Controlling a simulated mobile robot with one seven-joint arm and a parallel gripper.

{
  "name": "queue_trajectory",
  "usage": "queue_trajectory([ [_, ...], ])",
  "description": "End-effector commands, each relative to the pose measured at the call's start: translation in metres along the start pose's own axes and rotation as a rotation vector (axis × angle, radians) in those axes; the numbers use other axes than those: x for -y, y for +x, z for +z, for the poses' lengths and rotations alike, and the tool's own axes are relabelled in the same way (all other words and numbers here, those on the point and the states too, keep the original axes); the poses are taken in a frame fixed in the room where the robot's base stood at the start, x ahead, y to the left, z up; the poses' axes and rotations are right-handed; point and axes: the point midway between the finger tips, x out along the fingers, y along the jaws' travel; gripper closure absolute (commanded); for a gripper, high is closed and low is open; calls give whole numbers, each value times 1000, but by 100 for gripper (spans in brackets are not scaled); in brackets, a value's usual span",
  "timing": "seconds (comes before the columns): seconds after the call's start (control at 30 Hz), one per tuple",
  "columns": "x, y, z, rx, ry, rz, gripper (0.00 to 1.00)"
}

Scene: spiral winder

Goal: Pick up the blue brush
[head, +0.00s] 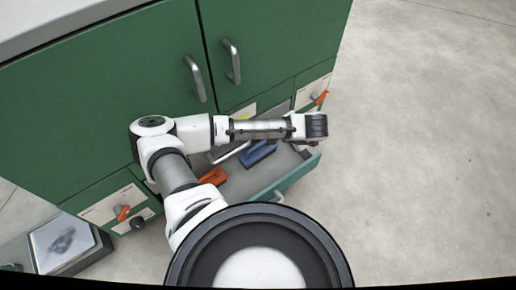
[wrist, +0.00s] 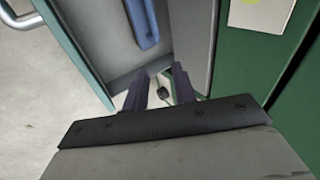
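A blue object that looks like the blue brush (head: 258,153) lies in the open drawer (head: 285,183). My arm's end is above the drawer's right part, just right of the brush. In the wrist view, part of the blue brush (wrist: 144,24) shows at the top, beyond my fingers and apart from them. My gripper (wrist: 160,83) is open, with its two dark fingers spread and no brush between them. A small dark thing (wrist: 163,93) shows in the gap, below the fingertips; I cannot tell what it is. My arm hides part of the drawer in the head view.
An orange object (head: 213,176) and a pale rod (head: 231,152) lie left of the brush in the drawer. The green cabinet (head: 110,85) with metal handles stands behind. Orange switches sit on panels at both sides. The concrete floor (head: 430,140) at right is clear.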

Motion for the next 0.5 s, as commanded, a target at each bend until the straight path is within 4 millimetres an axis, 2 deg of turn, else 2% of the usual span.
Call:
queue_trajectory([
  [0.03,-3,10,13,41,12,-12,73],
  [0.13,-5,23,26,82,24,-22,73],
  [0.5,-5,90,33,86,26,-23,73],
])
